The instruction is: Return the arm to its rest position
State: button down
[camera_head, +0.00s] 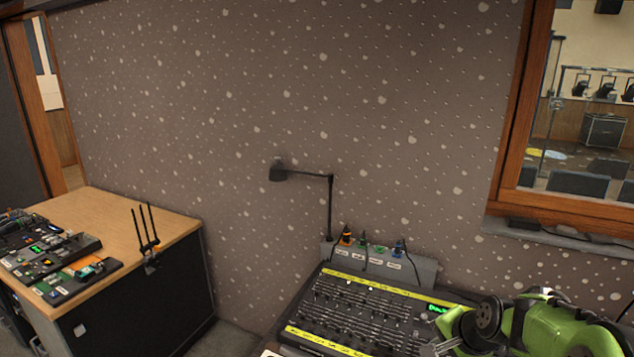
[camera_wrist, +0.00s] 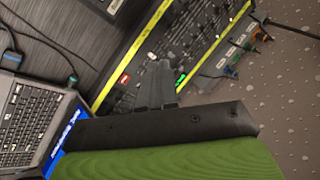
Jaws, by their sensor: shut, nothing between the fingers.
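My green arm reaches in from the lower right in the head view, over the right end of the lighting console (camera_head: 345,320). My gripper (camera_head: 440,347) is low at the right part of the console, small and partly cut off by the bottom edge in that view. In the wrist view my gripper (camera_wrist: 158,68) shows as dark fingers closed together, with nothing between them. The fingers lie in front of the console's faders and a green display (camera_wrist: 181,79). I cannot tell whether the fingertips touch the console.
A black lamp (camera_head: 278,172) rises behind the console, beside a grey connector box (camera_head: 425,268) with coloured plugs. A laptop (camera_wrist: 30,118) and cables lie near the console. A wooden cabinet (camera_head: 120,220) with devices stands left. A window (camera_head: 590,120) is at the right.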

jog(key=s+a+r+n+h, duration=0.1)
jog(key=s+a+r+n, duration=0.3)
jog(key=s, duration=0.3)
jog(key=s+a+r+n+h, duration=0.1)
jog(key=s+a+r+n, duration=0.25)
jog(key=s, duration=0.25)
jog(key=s+a+n, duration=0.1)
jog(key=s+n, duration=0.3)
jog(key=s, duration=0.8)
jog(key=shift+a+r+g, duration=0.3)
jog(key=shift+a+r, duration=0.05)
jog(key=shift+a, duration=0.05)
jog(key=shift+n, duration=0.25)
dwell(4.8)
